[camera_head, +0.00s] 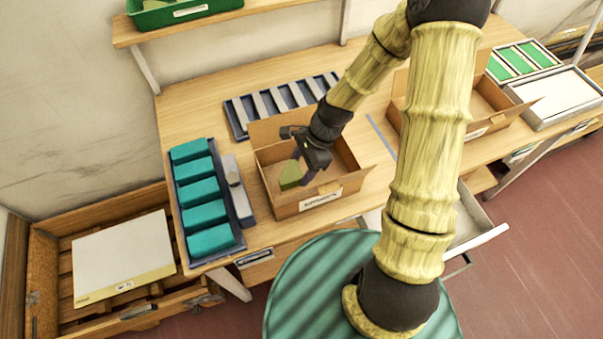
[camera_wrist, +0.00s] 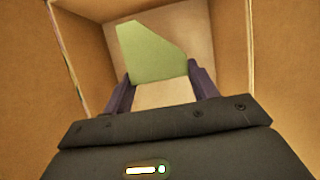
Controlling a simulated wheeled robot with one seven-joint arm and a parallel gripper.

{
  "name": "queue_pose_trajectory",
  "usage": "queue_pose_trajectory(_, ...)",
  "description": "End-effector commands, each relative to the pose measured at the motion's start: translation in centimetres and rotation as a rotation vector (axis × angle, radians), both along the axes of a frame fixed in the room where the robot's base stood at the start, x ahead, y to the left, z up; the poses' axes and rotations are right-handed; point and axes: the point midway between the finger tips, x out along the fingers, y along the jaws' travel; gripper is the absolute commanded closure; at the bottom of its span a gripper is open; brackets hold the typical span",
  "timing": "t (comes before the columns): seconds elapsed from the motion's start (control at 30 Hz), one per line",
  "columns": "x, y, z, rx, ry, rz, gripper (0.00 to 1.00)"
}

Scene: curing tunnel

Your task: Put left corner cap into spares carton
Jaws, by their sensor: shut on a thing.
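My gripper (camera_head: 304,167) is inside the open top of a cardboard carton (camera_head: 338,192) on the bench, pointing down. It is shut on a green corner cap (camera_head: 290,175), a flat piece with a cut-off corner. In the wrist view the green cap (camera_wrist: 150,52) shows between and beyond the two dark fingers (camera_wrist: 160,92), with the cardboard walls around it. The carton's front carries a white label (camera_head: 320,199), too small to read. I cannot tell whether the cap touches the carton's floor.
A blue tray of teal blocks (camera_head: 205,205) stands left of the carton, with a grey piece beside it. A slotted blue rack (camera_head: 238,120) lies behind. A second open carton (camera_head: 483,134) stands to the right, beyond my arm. An open drawer (camera_head: 478,240) juts out at the front right.

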Motion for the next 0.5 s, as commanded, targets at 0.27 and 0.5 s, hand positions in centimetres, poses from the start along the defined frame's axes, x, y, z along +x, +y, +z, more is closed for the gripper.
queue_pose_trajectory(0.27, -0.1, 0.0, -2.1, 0.002, 0.005, 0.001, 0.63)
queue_pose_trajectory(0.5, 0.0, 0.0, -4.2, 0.001, 0.000, 0.001, 0.63)
